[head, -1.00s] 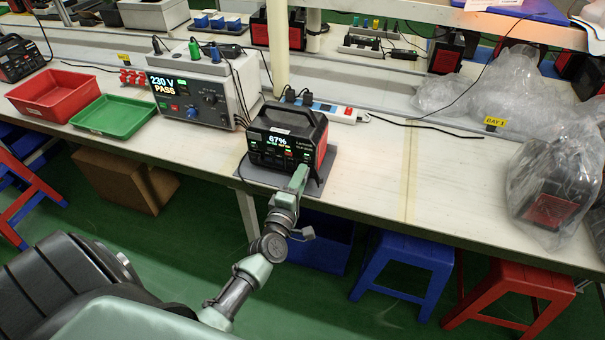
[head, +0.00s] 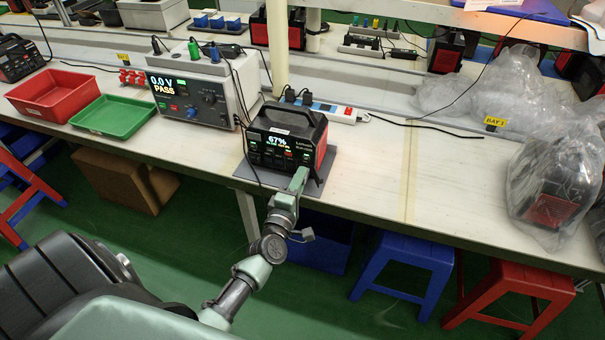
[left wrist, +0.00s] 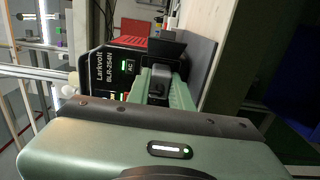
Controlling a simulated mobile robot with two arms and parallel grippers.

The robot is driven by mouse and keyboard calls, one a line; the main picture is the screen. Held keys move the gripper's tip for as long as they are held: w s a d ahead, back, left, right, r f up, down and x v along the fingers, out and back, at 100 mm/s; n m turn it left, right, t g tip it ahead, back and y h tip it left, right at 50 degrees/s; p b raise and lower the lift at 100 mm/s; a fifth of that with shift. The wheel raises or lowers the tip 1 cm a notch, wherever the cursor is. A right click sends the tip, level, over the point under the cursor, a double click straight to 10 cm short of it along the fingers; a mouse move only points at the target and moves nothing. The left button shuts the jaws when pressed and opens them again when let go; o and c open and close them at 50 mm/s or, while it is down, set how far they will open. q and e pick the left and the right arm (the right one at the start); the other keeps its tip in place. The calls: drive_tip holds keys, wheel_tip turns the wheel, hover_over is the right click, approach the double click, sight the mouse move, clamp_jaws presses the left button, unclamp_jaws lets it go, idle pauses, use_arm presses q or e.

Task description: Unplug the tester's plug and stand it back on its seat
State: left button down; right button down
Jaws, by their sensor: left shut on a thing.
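The tester (head: 200,92) stands on the bench left of the power station, its display reading 0.0 V PASS. The power station (head: 278,150) is black, reads 67% and sits on a grey mat (head: 312,188). My left gripper (head: 299,178) is at the right part of the station's front face. In the left wrist view its green fingers (left wrist: 160,82) are shut on the tester's black plug (left wrist: 167,48) by the AC label. The fingers hide part of the plug, and I cannot tell how deep it sits. I cannot make out the plug's seat. My right gripper is out of view.
A green tray (head: 114,117) and a red bin (head: 57,95) lie left of the tester. A white power strip (head: 335,112) is behind the station. The bench right of the station is clear up to a bagged unit (head: 551,190). Stools stand below.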

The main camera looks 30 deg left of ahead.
use_arm(q)
drive_tip(key=shift+s+d, duration=0.1)
drive_tip(key=shift+s, duration=0.25)
drive_tip(key=shift+p+v, duration=0.3)
drive_tip(key=shift+v, duration=1.4)
drive_tip(key=shift+s, duration=0.1)
